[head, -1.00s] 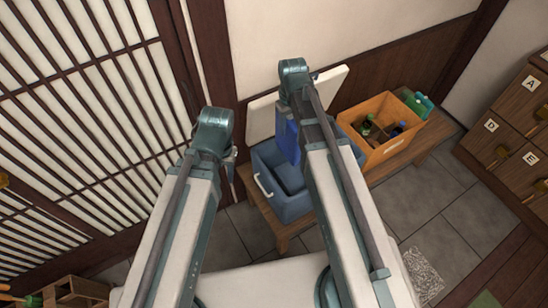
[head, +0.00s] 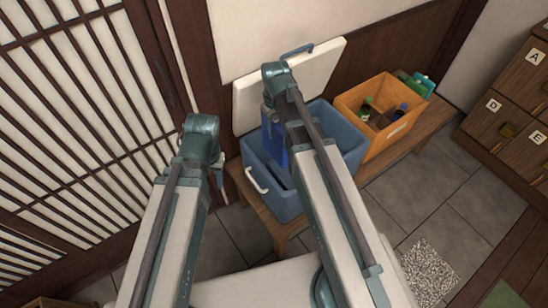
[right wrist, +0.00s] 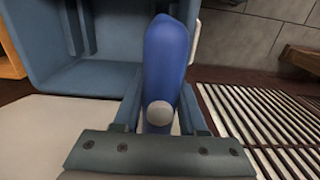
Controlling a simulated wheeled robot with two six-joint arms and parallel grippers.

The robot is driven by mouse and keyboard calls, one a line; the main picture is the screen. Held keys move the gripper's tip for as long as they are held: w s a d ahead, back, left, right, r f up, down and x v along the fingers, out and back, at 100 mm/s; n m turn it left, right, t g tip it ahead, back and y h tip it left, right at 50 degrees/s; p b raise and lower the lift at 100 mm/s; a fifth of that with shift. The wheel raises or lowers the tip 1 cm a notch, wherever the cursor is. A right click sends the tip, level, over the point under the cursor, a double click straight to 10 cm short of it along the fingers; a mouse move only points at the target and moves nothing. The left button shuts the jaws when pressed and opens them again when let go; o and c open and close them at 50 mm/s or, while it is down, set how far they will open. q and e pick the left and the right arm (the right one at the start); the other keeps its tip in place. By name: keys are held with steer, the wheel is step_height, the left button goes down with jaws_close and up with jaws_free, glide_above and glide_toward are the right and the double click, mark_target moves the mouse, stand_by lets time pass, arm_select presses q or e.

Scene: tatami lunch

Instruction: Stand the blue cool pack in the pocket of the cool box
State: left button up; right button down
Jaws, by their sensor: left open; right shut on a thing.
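The blue cool pack (head: 279,156) hangs upright from my right gripper (head: 270,108), over or partly inside the open cool box (head: 289,207); its exact depth is unclear. In the right wrist view the cool pack (right wrist: 167,58) is held between the fingers of my right gripper (right wrist: 158,115), with a pale round cap near them. The cool box (right wrist: 110,78) lies behind and to its left, with narrow upright ribs on an inside wall, possibly the pocket. My right arm hides part of the box in the head view. My left gripper (head: 217,166) is open and empty, left of the box.
The cool box's white lid (head: 320,68) stands open at the wall behind. An orange crate (head: 398,133) with bottles stands right of the box on the wooden bench (head: 428,125). A lattice screen (head: 70,120) is at the left.

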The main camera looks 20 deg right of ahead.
mark_target(275, 151)
step_height(275, 151, down, 12)
steer(key=b, duration=1.1)
steer(key=shift+w+f+b, duration=0.15)
steer(key=shift+f+b, duration=0.1)
steer(key=shift+b, duration=0.15)
step_height(275, 151, down, 6)
steer(key=b, duration=0.5)
steer(key=shift+r+b, duration=0.1)
steer(key=shift+b, duration=0.25)
steer(key=shift+f+b, duration=0.65)
steer(key=shift+b, duration=0.05)
steer(key=shift+f+b, duration=0.35)
steer(key=shift+f, duration=0.3)
stand_by(0.6)
steer(key=shift+f+b, duration=0.65)
steer(key=shift+b, duration=0.25)
